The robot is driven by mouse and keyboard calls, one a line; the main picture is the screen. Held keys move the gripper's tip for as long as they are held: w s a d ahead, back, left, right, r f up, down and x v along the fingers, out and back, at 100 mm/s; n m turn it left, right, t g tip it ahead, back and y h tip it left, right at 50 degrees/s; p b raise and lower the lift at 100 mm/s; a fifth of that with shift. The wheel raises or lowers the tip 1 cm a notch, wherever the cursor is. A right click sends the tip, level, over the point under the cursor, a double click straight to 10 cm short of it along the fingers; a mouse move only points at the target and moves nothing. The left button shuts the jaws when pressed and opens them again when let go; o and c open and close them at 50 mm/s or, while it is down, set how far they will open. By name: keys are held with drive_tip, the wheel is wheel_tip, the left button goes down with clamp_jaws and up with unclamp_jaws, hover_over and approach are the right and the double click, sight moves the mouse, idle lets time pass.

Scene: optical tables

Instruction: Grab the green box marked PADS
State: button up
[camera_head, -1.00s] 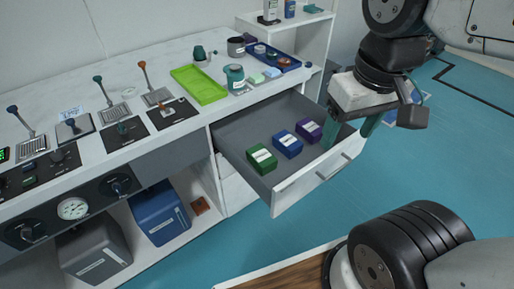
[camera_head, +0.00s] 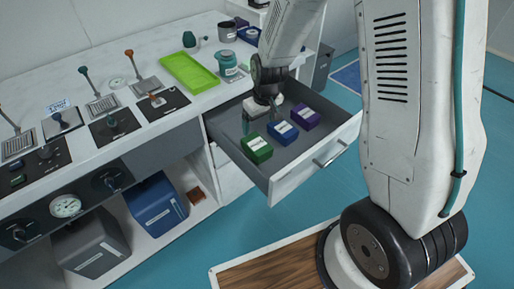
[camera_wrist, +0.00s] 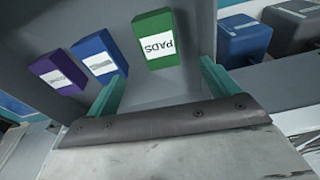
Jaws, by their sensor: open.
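The green box (camera_head: 257,148) lies in the open drawer (camera_head: 215,125), the leftmost of three boxes in the head view. In the wrist view the green box (camera_wrist: 155,38) shows a white label reading PADS, upside down. My gripper (camera_head: 258,122) is over the drawer, behind the green box in the head view. In the wrist view its two teal fingers (camera_wrist: 160,88) are spread apart with nothing between them. The green box lies beyond the fingertips, between their lines and apart from them.
A blue box (camera_head: 282,132) and a purple box (camera_head: 305,117) lie beside the green one in the drawer. The drawer's front wall and handle (camera_head: 330,155) stand near. Above is the counter with a lime tray (camera_head: 188,72) and a teal jar (camera_head: 228,65).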

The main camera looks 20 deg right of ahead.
sight(257, 143)
drive_tip(key=f, duration=0.4)
drive_tip(key=w+f, duration=0.1)
drive_tip(key=f, duration=0.3)
drive_tip(key=w+f, duration=0.1)
drive_tip(key=f, duration=0.3)
drive_tip(key=shift+a+f, duration=0.2)
drive_tip(key=shift+f, duration=0.1)
drive_tip(key=c, duration=1.1)
